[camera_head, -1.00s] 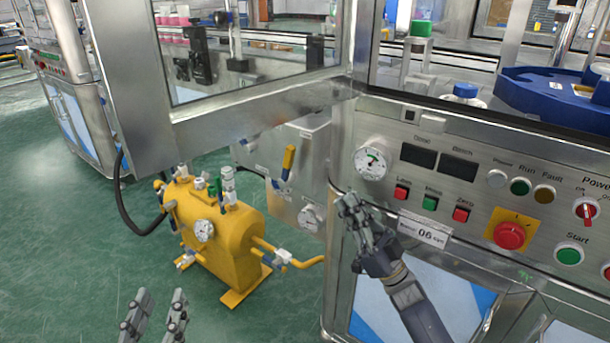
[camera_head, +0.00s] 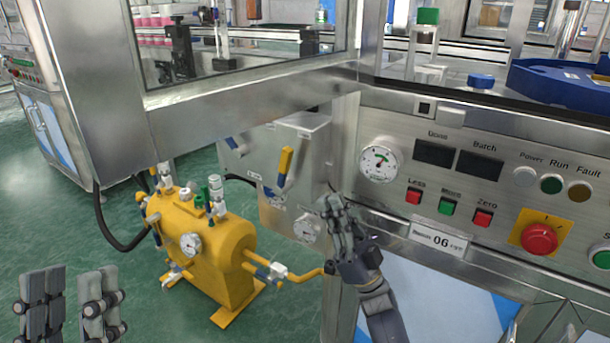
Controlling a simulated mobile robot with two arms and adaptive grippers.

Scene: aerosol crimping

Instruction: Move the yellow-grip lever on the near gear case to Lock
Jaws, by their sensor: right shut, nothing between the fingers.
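The yellow-grip lever (camera_head: 286,161) is on the grey gear case (camera_head: 309,150), at the centre of the head view. Its grip points up, tilted slightly right, and its lower end meets a dark arm low on the case. Lock markings are too small to read. My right gripper (camera_head: 332,206) is shut and empty, below and right of the lever and apart from it, in front of the case's lower right side. My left gripper (camera_head: 71,272) is open and empty at the bottom left, far from the lever.
A yellow tank (camera_head: 222,262) with a gauge and valves stands on the green floor, left of my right gripper. The steel control panel (camera_head: 466,229) with buttons and a red emergency knob (camera_head: 539,239) is to the right.

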